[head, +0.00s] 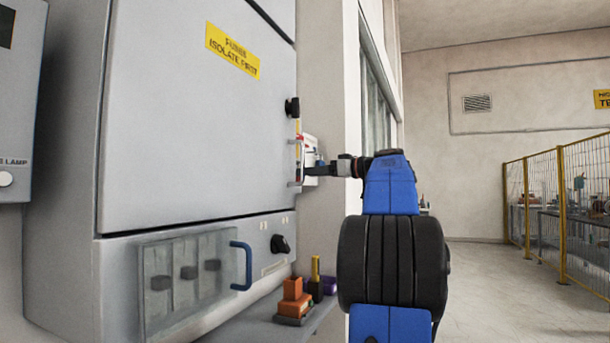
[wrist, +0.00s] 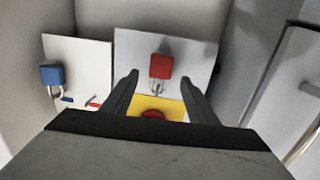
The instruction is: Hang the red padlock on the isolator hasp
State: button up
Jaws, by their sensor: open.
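The red padlock (wrist: 160,66) hangs in front of a white panel in the wrist view, its body at the top of the picture and its metal shackle below. My gripper (wrist: 161,76) is open, with one dark finger on each side of the padlock in the picture. I cannot tell whether the padlock is between the fingertips or beyond them; no contact shows. In the head view my gripper (head: 312,170) is at the right edge of the grey cabinet, by a small white board (head: 309,150). The padlock is not clear there. I cannot make out the isolator hasp for certain.
A blue padlock (wrist: 51,75) is on a white panel at left in the wrist view. The grey cabinet (head: 190,120) has black knobs (head: 292,107) and a blue handle (head: 241,266). A low shelf (head: 262,331) holds orange blocks (head: 293,300).

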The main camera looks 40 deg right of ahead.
jog(key=v, duration=1.4)
jog(key=shift+s+d, duration=0.2)
jog(key=shift+s, duration=0.05)
